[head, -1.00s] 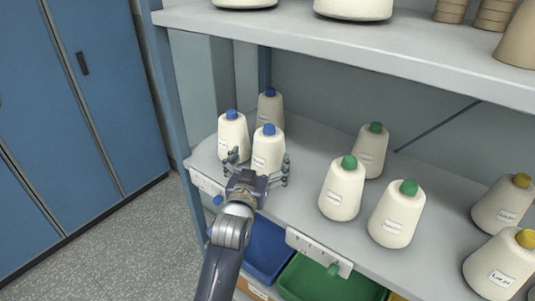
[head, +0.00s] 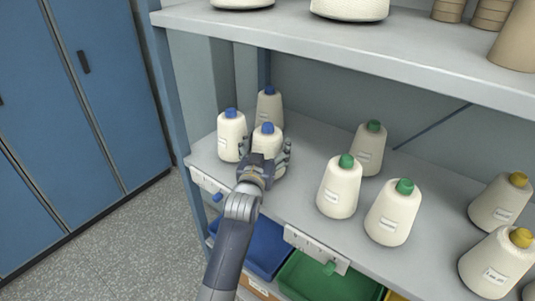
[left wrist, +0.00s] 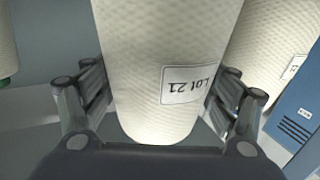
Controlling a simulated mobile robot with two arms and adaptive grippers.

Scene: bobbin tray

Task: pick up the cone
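The cone at my left gripper is cream yarn with a blue tip (head: 267,139), standing on the shelf in front of two other blue-tipped cones (head: 231,136) (head: 269,106). My left gripper (head: 266,150) has its fingers spread on either side of it. My right gripper is not in view.
Green-tipped cones (head: 341,188) and yellow-tipped cones (head: 497,262) stand to the right on the same shelf (head: 290,205). An upper shelf (head: 330,48) hangs above. Blue (head: 262,246) and green (head: 315,283) bins sit below. A blue cabinet (head: 75,110) stands at left.

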